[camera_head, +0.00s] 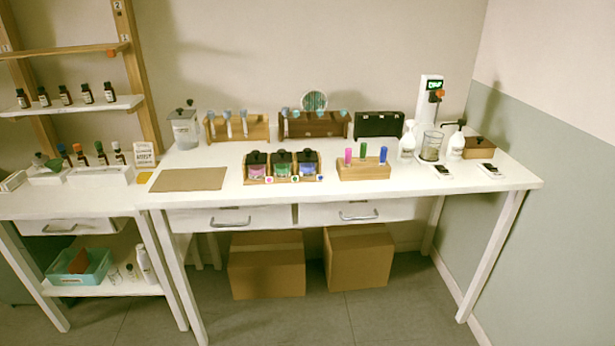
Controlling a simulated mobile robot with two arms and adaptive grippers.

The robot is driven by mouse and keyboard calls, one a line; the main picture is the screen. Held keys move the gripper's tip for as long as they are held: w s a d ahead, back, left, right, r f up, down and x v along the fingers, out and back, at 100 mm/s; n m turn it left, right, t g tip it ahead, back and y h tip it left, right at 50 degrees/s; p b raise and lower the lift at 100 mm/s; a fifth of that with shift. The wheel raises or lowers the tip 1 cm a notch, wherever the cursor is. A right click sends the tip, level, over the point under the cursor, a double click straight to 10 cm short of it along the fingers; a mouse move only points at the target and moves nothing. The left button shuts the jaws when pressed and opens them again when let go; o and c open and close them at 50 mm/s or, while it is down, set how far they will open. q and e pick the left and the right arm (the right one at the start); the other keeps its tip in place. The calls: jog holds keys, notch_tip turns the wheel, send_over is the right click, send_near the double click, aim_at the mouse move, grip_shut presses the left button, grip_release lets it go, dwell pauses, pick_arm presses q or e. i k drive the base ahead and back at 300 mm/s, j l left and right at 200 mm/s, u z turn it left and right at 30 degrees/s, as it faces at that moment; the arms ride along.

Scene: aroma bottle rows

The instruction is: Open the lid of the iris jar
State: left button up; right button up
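Three square jars with black lids stand side by side in small wooden holders at the front middle of the white table (410,186). The left jar (257,172) has pink contents, the middle jar (281,169) green, and the right jar (306,168) blue-violet. The lids look shut. Small coloured tags sit in front of the holders, but they are too small to read, so I cannot tell for sure which jar is the iris jar. Neither of my grippers is in view.
A wooden block (364,172) with pink, green and blue sticks stands right of the jars. A brown mat (189,180) lies to their left. Wooden racks (314,127) stand behind. A black case (379,124) and white spray bottles (408,143) are at the back right.

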aim_at(306, 155)
jog(key=i+l, duration=0.1)
jog(key=i, duration=0.85)
